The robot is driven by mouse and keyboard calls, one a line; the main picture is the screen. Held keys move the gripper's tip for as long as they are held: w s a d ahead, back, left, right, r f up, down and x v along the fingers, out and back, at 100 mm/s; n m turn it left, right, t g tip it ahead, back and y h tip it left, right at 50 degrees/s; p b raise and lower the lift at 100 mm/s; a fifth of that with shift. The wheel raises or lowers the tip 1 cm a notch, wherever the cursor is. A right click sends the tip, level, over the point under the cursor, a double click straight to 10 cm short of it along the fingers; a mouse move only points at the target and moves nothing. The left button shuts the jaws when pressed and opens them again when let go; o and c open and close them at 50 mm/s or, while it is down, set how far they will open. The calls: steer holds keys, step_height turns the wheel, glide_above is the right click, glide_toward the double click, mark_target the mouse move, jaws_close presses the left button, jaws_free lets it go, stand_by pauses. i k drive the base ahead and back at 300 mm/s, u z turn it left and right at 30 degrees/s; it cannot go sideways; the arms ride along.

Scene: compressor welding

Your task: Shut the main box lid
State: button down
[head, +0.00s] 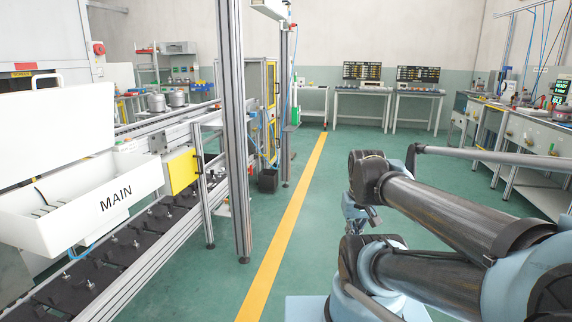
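The main box (115,196) is a white bin with "MAIN" in black on its front, at the left in the head view. Its lid (55,130) appears to be the large white panel standing up at the back of the box, so the box is open. A few thin dark items lie inside the box. My gripper (356,222) seems to hang at the end of my folded arm, right of centre, far from the box and lid. It is small and partly hidden by my arm links, so its fingers are not clear.
A conveyor (125,245) with dark fixtures runs below the box. A tall aluminium post (236,130) and a yellow panel (182,171) stand right of the box. Green floor with a yellow line (285,225) is clear in the middle. Workbenches (520,130) line the right wall.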

mark_target(42, 130)
steer(key=u, duration=2)
